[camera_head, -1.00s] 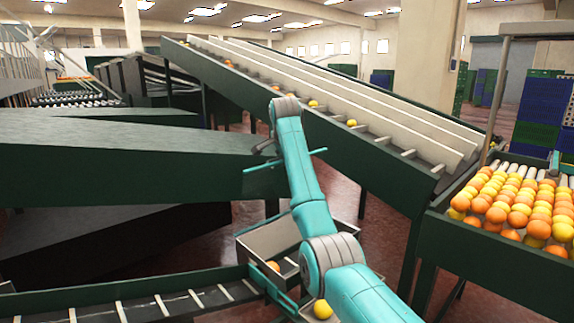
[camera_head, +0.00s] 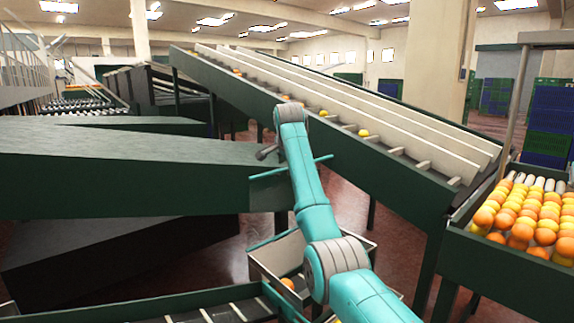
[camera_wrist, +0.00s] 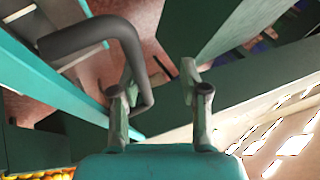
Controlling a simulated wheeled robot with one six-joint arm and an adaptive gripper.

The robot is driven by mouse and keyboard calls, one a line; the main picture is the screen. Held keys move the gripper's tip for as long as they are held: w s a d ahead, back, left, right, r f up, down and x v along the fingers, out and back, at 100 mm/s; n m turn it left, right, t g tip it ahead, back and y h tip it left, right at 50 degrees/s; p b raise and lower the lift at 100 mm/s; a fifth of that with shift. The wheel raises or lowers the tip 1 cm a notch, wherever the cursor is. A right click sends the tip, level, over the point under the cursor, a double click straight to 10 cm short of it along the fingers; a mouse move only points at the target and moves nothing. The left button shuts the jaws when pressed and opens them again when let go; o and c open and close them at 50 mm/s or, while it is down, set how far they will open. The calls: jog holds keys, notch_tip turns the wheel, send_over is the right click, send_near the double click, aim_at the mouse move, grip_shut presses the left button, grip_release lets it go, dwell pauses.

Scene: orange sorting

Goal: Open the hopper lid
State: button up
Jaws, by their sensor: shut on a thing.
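A thick grey bent handle (camera_wrist: 95,38) crosses the upper left of the wrist view and comes down between my fingers. My gripper (camera_wrist: 158,78) is shut on it, with the handle against the left finger. In the head view my gripper is mostly hidden behind my teal arm. A short grey piece (camera_head: 266,152) shows left of the arm's end, just above a thin teal bar (camera_head: 318,162). A teal beam (camera_wrist: 50,85) also runs across the left of the wrist view. I cannot tell the lid's outline or how far it is open.
A large dark green slanted housing (camera_head: 120,190) fills the left. A sloped conveyor (camera_head: 400,175) with some fruit runs behind my arm. A bin full of oranges and yellow fruit (camera_head: 455,262) stands at right. A grey open box (camera_head: 270,262) sits below my arm, beside a lower conveyor (camera_head: 135,308).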

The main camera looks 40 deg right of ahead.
jog(key=shift+w+a+f, duration=0.2)
jog(key=shift+f, duration=0.6)
jog(key=shift+c, duration=1)
jog(key=v, duration=1.3)
jog(key=shift+w+d+r, duration=0.25)
jog(key=shift+d+r, duration=0.05)
jog(key=shift+s+r, duration=0.1)
jog(key=shift+s, duration=0.05)
